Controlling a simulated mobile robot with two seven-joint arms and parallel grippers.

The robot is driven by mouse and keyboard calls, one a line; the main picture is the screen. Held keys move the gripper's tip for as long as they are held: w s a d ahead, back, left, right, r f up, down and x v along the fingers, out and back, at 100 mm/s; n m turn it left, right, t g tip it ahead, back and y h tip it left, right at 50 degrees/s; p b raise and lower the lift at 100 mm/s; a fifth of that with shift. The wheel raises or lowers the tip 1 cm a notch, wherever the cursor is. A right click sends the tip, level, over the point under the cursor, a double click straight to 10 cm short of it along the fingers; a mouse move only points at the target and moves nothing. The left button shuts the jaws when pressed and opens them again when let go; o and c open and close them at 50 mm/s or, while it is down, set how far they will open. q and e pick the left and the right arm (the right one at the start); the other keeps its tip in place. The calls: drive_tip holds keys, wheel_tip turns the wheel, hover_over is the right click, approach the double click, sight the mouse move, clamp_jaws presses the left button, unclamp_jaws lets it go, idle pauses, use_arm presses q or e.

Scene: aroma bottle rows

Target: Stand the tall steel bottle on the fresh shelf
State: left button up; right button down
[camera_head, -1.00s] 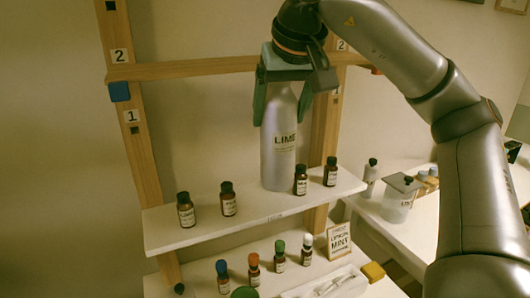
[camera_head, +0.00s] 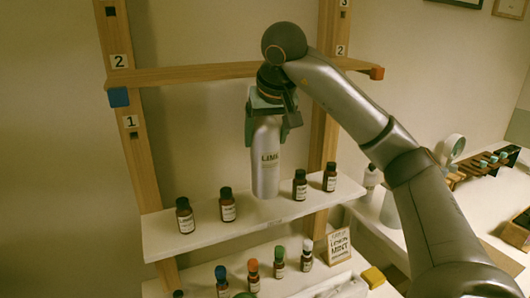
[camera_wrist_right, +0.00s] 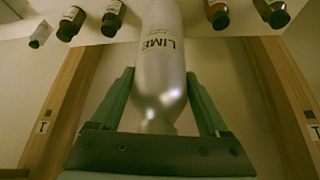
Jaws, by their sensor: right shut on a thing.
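The tall steel bottle (camera_head: 266,170), silver with a LIME label, is upright over the middle of the upper white shelf (camera_head: 262,222). My right gripper (camera_head: 267,137) points down and is shut on its upper part. In the right wrist view, the gripper's fingers (camera_wrist_right: 160,78) flank the bottle (camera_wrist_right: 160,58). Its base is at the shelf surface or slightly above; I cannot tell whether it touches. Brown bottles (camera_head: 185,215) and (camera_head: 228,205) stand to its left, and brown bottles (camera_head: 299,186) and (camera_head: 330,178) to its right. My left gripper is out of view.
A wooden crossbar (camera_head: 200,72) runs behind my right gripper between two wooden posts. Below, small bottles with coloured caps (camera_head: 253,275) and a lemon mint card (camera_head: 339,246) stand on a lower shelf. A yellow block (camera_head: 373,277) is at the right. The upper shelf's front middle is bare.

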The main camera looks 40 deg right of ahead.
sight(265, 153)
drive_tip(key=shift+x, duration=1)
drive_tip(key=shift+w+d+f, duration=0.1)
drive_tip(key=shift+f, duration=1.3)
unclamp_jaws()
drive_tip(key=shift+f, duration=0.1)
drive_tip(key=v, duration=0.5)
drive_tip(key=shift+r, duration=0.2)
drive_tip(key=shift+v, duration=3.5)
